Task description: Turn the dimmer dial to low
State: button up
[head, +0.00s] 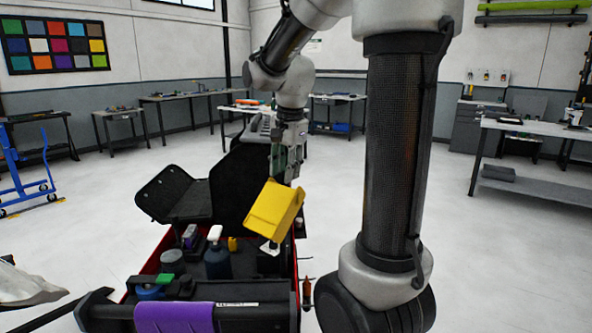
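I cannot make out a dimmer dial for certain. Small wall-mounted boxes with coloured parts (487,77) show on the back wall at the right, too small to tell what they are. My gripper (284,172) points down in the middle of the view, over the far right side of a tool cart. A tilted yellow bin (272,209) shows directly below its fingers. I cannot tell whether the fingers touch or hold the bin, or how far apart they are. The far wall boxes are well away from my gripper.
The open red-and-black cart (150,262) in front holds a spray bottle (217,254) and other items; a purple cloth (175,317) hangs over its near edge. Workbenches line the walls, one (540,131) at right. A blue trolley (25,170) stands left. Floor at right is clear.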

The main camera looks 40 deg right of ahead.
jog(key=s+a+r+n, duration=0.1)
jog(key=s+n, duration=0.1)
jog(key=s, duration=0.1)
jog(key=s+a+r+n, duration=0.1)
jog(key=s+n, duration=0.1)
jog(key=s, duration=0.1)
jog(key=s+a+r+n+t, duration=0.1)
jog(key=s+n, duration=0.1)
jog(key=s, duration=0.1)
jog(key=shift+a+n, duration=0.25)
jog(key=shift+n, duration=0.05)
jog(key=shift+s+a, duration=0.1)
jog(key=shift+s, duration=0.1)
